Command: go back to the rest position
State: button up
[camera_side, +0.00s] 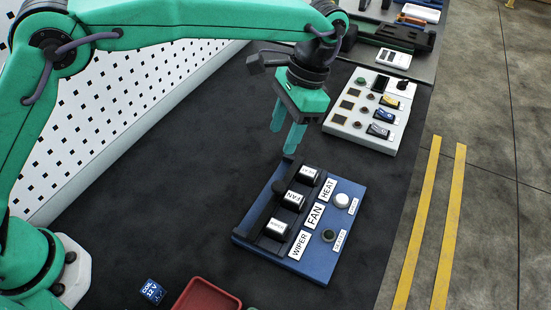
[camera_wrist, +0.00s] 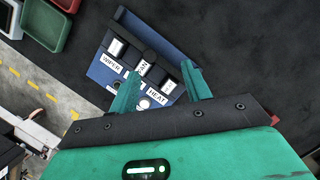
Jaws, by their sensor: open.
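My gripper (camera_side: 287,128) is green, and its two fingers point down above the far end of the blue switch panel (camera_side: 329,250). The fingers are apart with nothing between them. In the wrist view my gripper (camera_wrist: 160,90) shows its fingertips in front of the panel (camera_wrist: 104,74). The panel lies flat on the dark mat and has white labels reading WIPER, FAN and HEAT, a row of rocker switches, a white round button (camera_side: 342,200) and a dark round button (camera_side: 328,236). The fingers hide part of the panel in the wrist view.
A pale control box (camera_side: 392,95) with switches stands beyond the panel. A red tray (camera_side: 207,297) and a dark blue COIL 12V block (camera_side: 152,291) lie at the near edge. A white perforated board (camera_side: 100,120) runs along the left. The mat left of the panel is clear.

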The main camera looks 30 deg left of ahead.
jog(key=s+a+r+n+t+h, duration=0.1)
jog(key=s+a+r+n+t, duration=0.15)
jog(key=a+r, duration=0.5)
jog(key=s+a+r+n+t+h, duration=0.1)
jog(key=s+a+r+n+h, duration=0.2)
jog(key=a, duration=0.8)
jog(key=s+a+f+n+t+y, duration=0.1)
jog(key=s+a+t, duration=0.4)
jog(key=s+a, duration=0.8)
jog(key=shift+s+f+n+y, duration=0.35)
jog(key=shift+f+n+y, duration=0.05)
jog(key=shift+f+n, duration=0.5)
